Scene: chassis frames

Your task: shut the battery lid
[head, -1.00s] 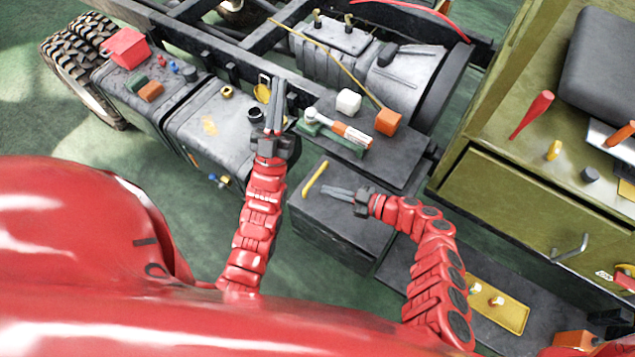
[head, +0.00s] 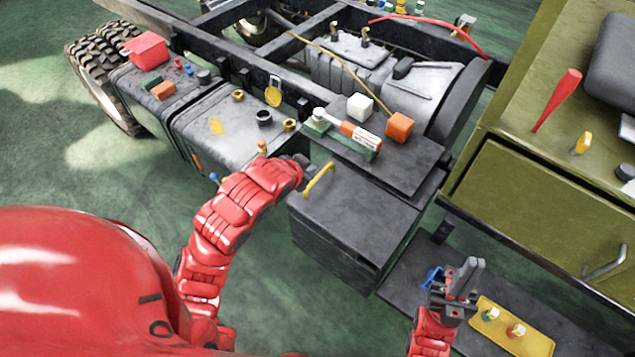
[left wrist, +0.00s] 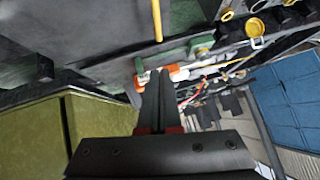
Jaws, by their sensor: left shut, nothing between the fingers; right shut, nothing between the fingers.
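The dark grey battery box has a flat lid (head: 365,200) with a yellow handle (head: 319,181) along its left edge. The lid looks level on the box, but I cannot tell whether it is fully seated. My left gripper (head: 304,163) is just left of the handle, its fingers mostly hidden by my red wrist in the head view. In the left wrist view its fingers (left wrist: 159,82) are shut and empty, with the yellow handle (left wrist: 157,20) above them in the picture. My right gripper (head: 468,268) is shut and empty, low at the right, apart from the box.
A shelf behind the box bears a white cube (head: 360,107), an orange cube (head: 399,126) and an orange-and-white tool (head: 360,135). A grey tank (head: 215,125) stands left. A green cabinet (head: 545,210) stands right. A yellow tray (head: 530,340) lies beside my right gripper.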

